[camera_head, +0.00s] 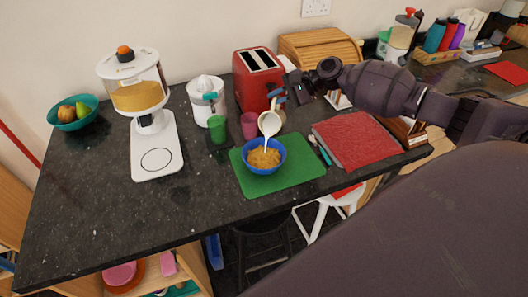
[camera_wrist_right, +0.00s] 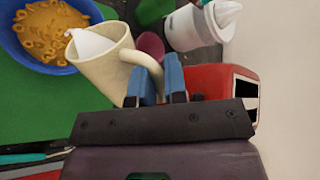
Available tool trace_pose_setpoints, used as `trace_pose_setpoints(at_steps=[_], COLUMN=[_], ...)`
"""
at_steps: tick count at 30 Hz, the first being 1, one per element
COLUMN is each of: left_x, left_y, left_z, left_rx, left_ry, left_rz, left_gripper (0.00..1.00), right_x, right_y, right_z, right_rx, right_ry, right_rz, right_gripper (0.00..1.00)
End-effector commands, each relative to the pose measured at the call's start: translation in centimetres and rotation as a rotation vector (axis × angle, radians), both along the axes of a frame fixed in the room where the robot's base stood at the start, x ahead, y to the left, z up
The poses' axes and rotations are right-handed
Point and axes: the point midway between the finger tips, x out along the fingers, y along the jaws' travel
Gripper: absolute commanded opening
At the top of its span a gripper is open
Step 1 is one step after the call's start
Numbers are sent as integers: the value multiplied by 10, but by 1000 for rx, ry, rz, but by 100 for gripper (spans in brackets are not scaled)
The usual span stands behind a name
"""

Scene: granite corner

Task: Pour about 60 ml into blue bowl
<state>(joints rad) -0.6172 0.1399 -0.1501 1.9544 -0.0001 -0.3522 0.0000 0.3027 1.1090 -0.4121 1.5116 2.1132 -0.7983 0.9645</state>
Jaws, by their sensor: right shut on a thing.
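The blue bowl (camera_head: 264,168) stands on a green cutting board (camera_head: 290,180) and holds yellow-orange cereal-like pieces. A cream jug (camera_head: 272,120) is tilted above it, and a white stream runs from its lip into the bowl. My right gripper (camera_head: 277,98) is shut on the jug's handle. In the right wrist view, my gripper's blue fingertips (camera_wrist_right: 158,84) close on the handle of the jug (camera_wrist_right: 106,74). White liquid shows at its lip, next to the bowl (camera_wrist_right: 12,42). My left gripper is not in view.
A red toaster (camera_head: 262,82) stands behind the jug. Pink (camera_head: 249,124) and green (camera_head: 218,130) cups and a white juicer (camera_head: 205,92) are to the left. A red cloth (camera_head: 355,140) lies right. The dark counter is clear at front left.

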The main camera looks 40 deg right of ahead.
Motion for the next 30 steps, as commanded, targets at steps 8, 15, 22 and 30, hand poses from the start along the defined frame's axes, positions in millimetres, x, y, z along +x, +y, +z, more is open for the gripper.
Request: trace_pose_setpoints(at_steps=[8, 15, 22, 30], left_x=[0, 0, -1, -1], left_y=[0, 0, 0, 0], left_z=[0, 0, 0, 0], left_rx=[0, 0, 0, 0], left_ry=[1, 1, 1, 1], left_rz=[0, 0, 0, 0], left_gripper=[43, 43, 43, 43], right_x=[-1, -2, -2, -4], right_y=[2, 2, 4, 5], right_z=[3, 4, 4, 3], right_rx=[-19, -35, -46, -67], right_ry=[-16, -26, -36, -50], right_rz=[0, 1, 1, 0], right_gripper=[0, 0, 0, 0])
